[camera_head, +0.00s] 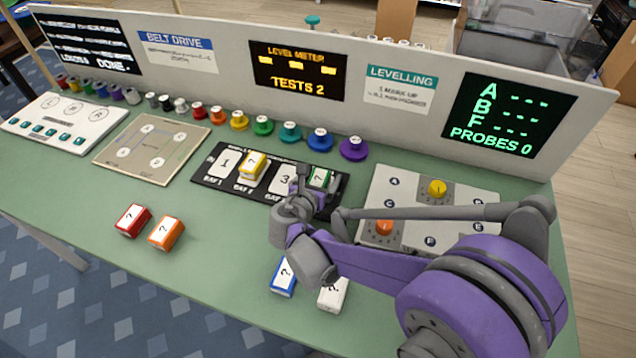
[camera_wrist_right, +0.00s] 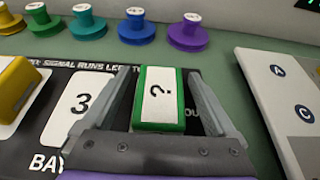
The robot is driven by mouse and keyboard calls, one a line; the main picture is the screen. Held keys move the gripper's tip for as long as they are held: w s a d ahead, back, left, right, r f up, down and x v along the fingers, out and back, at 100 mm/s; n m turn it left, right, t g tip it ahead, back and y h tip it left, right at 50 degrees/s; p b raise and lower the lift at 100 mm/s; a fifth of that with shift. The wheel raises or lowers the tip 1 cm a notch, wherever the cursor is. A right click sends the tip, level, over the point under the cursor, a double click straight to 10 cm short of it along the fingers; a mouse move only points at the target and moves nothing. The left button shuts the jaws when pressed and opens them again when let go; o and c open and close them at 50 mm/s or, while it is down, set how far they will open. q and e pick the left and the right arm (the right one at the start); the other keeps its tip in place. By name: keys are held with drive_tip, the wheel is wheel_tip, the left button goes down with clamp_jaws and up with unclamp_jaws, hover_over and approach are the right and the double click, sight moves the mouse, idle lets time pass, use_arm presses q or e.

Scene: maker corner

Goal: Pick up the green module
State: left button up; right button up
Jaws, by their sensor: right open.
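The green module (camera_wrist_right: 158,98) has a white top with a question mark. It sits at the right end of the black bay board (camera_head: 212,180), right of the bay marked 3. In the head view the green module (camera_head: 319,178) is partly hidden by my right gripper (camera_head: 322,182). In the right wrist view my right gripper (camera_wrist_right: 160,88) is open, with one finger on each side of the module and gaps between. I cannot tell whether a finger touches it. My left gripper is not in view.
A yellow module (camera_head: 252,165) sits in bay 2. Red (camera_head: 133,220), orange (camera_head: 166,233), blue (camera_head: 284,278) and white (camera_head: 333,294) modules lie on the green table. A purple knob (camera_head: 354,149) stands behind, and a white lettered panel (camera_head: 385,185) is right of the board.

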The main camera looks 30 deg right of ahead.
clamp_jaws()
idle(0.3)
